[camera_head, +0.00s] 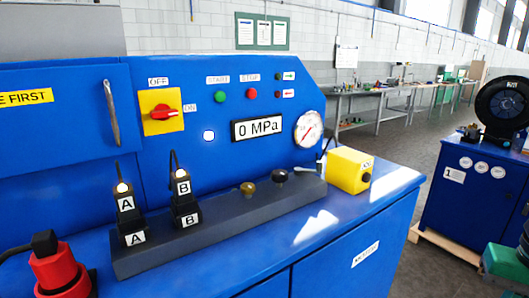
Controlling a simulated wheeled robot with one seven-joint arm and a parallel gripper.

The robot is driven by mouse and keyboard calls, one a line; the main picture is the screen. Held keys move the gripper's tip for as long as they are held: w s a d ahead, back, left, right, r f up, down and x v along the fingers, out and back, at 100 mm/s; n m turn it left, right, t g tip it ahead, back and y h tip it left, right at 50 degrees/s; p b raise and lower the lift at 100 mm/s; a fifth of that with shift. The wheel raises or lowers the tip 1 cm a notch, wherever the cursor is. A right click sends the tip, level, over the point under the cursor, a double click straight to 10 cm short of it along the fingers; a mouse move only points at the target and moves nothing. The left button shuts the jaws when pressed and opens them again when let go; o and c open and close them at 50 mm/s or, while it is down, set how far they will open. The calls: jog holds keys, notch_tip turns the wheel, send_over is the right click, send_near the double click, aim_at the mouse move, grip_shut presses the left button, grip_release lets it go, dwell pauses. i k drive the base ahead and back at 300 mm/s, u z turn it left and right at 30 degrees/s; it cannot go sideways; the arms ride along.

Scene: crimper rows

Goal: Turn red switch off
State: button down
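The red switch (166,112) is a rotary knob on a yellow square plate (149,126), mounted on the front of a blue machine panel (220,165). Its grip lies roughly horizontal, towards the "ON" label (190,108) on its right. An "OFF" label (158,82) is above the plate. My gripper is not in view, and nothing stands in front of the switch.
A vertical door handle (112,105) is left of the switch. Below are a dark rail (215,230) with black A and B connectors, a red plug (62,272) and a yellow box (349,170). A "0 MPa" display (257,128) and a gauge (309,129) are to the right.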

aim_at(163, 111)
jog(key=u, duration=0.95)
jog(key=k, duration=0.35)
jog(key=u, duration=0.25)
jog(key=i, duration=0.45)
jog(key=k, duration=0.05)
jog(key=u, duration=0.05)
